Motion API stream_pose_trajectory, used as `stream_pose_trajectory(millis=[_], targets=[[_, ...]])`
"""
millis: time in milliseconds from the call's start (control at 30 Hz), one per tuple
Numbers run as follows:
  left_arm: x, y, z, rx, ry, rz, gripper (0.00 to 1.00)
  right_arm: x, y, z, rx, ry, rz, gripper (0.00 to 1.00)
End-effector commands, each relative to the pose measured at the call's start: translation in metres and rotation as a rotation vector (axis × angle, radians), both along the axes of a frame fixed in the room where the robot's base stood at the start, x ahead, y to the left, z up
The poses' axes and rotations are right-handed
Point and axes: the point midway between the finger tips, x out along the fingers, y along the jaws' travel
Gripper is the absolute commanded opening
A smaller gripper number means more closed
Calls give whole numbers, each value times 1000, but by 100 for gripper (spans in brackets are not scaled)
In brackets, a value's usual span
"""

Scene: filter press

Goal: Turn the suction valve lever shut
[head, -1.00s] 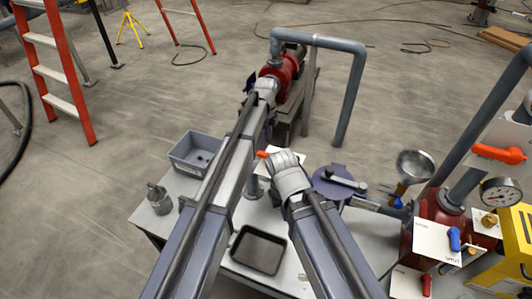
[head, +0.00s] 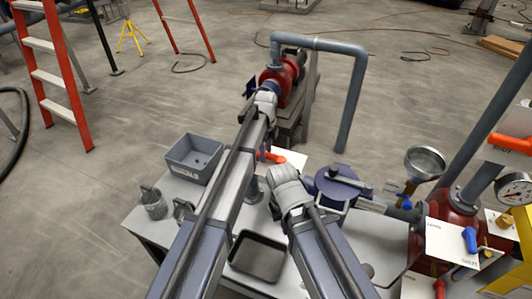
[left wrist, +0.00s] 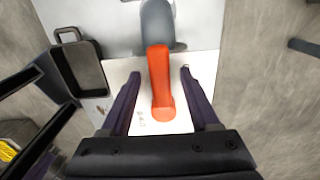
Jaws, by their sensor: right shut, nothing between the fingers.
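An orange lever (head: 276,157) shows beside my left gripper in the head view, at the table's far side. In the left wrist view the orange lever (left wrist: 160,85) runs from a grey valve body (left wrist: 157,25) over a white plate with small, unreadable print. My left gripper (left wrist: 158,72) is open, with one dark finger on each side of the lever and a visible gap to both. In the head view my left gripper (head: 265,148) is partly hidden by its own arm. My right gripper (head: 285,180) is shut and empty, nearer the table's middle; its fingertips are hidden.
A grey bin (head: 195,158), metal cups (head: 153,203) and a black tray (head: 233,262) are on the table. A purple-lidded vessel (head: 318,190) is right of my right gripper. A funnel (head: 425,162), another orange lever (head: 510,144) and a gauge (head: 515,190) stand at right.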

Motion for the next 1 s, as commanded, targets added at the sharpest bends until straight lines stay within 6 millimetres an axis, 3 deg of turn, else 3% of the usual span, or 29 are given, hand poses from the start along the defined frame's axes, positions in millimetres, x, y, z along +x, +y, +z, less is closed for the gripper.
stream_pose_trajectory(millis=[67,533,1000], targets=[[0,0,0,0,0,0,52,0,0,0,0,0,0,0],[0,0,0,0,0,0,0,0,0,0,0,0,0,0],[0,0,0,0,0,0,0,0,0,0,0,0,0,0]])
